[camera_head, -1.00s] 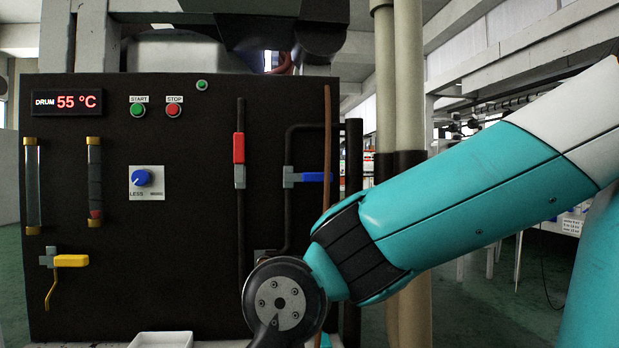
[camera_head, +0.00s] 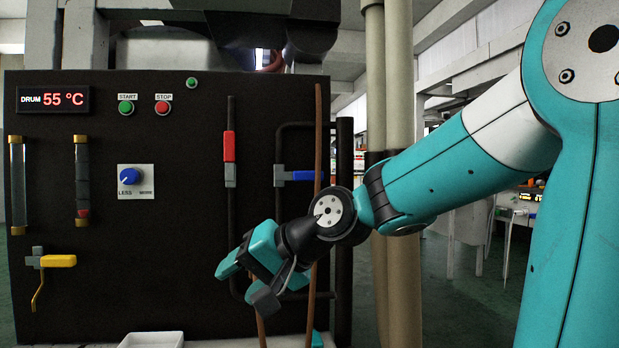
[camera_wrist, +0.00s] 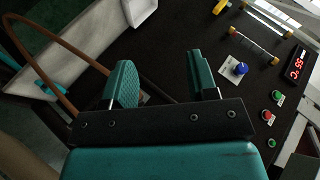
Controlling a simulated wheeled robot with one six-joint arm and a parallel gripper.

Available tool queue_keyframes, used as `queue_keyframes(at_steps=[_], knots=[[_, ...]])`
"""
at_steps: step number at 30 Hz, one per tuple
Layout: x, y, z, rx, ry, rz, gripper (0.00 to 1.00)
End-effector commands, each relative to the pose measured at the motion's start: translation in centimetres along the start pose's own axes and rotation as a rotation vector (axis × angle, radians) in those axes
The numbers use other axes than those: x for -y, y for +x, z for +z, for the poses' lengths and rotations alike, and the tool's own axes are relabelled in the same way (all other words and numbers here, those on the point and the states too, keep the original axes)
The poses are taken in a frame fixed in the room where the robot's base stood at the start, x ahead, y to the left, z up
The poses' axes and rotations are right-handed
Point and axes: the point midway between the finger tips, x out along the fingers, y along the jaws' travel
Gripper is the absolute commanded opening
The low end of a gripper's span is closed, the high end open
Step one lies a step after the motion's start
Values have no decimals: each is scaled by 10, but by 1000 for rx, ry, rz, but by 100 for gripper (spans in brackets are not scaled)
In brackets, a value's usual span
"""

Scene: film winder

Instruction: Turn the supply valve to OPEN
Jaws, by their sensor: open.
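Three lever valves show on the dark panel in the head view, and I cannot tell from any label which one is the supply valve. A red-handled valve (camera_head: 229,148) has its handle upright, along a vertical pipe. A blue-handled valve (camera_head: 303,176) has its handle lying level, to the right. A yellow-handled valve (camera_head: 58,261) at lower left also has its handle level. My gripper (camera_head: 240,277) is in front of the panel's lower right part, below the red and blue handles. In the wrist view its fingers (camera_wrist: 162,82) are apart with nothing between them.
A blue knob (camera_head: 130,176) sits on a white plate, with green START (camera_head: 126,107) and red STOP (camera_head: 163,107) buttons above. A brown hose (camera_head: 318,130) hangs at the panel's right, near my wrist. A white tray (camera_head: 150,340) stands at the bottom.

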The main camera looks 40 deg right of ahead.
Motion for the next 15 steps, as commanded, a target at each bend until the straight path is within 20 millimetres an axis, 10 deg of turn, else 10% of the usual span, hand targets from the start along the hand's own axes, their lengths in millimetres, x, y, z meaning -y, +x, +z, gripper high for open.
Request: queue_keyframes(at_steps=[6, 15], knots=[[-32, -88, -135, -483, 436, -182, 53], [-59, -183, -197, -790, 666, -393, 53]])
